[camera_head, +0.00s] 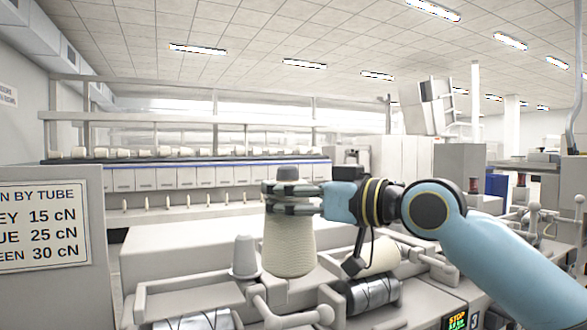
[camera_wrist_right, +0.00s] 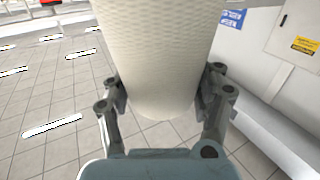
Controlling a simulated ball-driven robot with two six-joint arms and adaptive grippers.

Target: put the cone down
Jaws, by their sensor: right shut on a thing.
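A cream yarn cone (camera_head: 289,247) with a grey tube top (camera_head: 288,173) stands upright in the head view. My right gripper (camera_head: 292,198) comes in from the right and is shut around its upper part. The cone also fills the middle of the right wrist view (camera_wrist_right: 155,60), with the fingers of my right gripper (camera_wrist_right: 163,92) on both sides of it. The cone's lower end is in front of the pale machine; I cannot tell if it touches anything. My left gripper is not in view.
A pale empty tube (camera_head: 243,258) stands just left of the cone. A cream package (camera_head: 383,257) lies behind my right wrist. Dark shiny drums (camera_head: 372,294) and pale handles (camera_head: 322,316) line the machine front. A sign panel (camera_head: 42,228) stands at the left.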

